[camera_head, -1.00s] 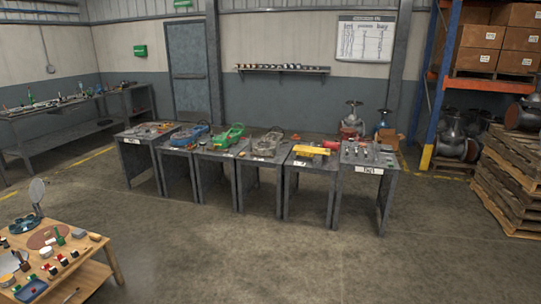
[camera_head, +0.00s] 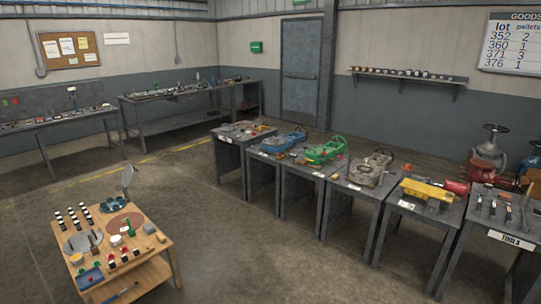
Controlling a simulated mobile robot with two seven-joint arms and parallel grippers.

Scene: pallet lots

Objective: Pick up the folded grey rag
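No folded grey rag can be made out for certain. A small grey item (camera_head: 149,228) lies at the right back edge of the low wooden table (camera_head: 160,262); it is too small to tell whether it is cloth. Neither of my grippers is in view.
The wooden table also holds a blue tray (camera_head: 90,279), a brown disc and several small jars. A row of grey tables (camera_head: 333,185) with valves and tools (camera_head: 508,205) runs along the right. Benches (camera_head: 160,97) line the back left. Open floor (camera_head: 240,240) lies between.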

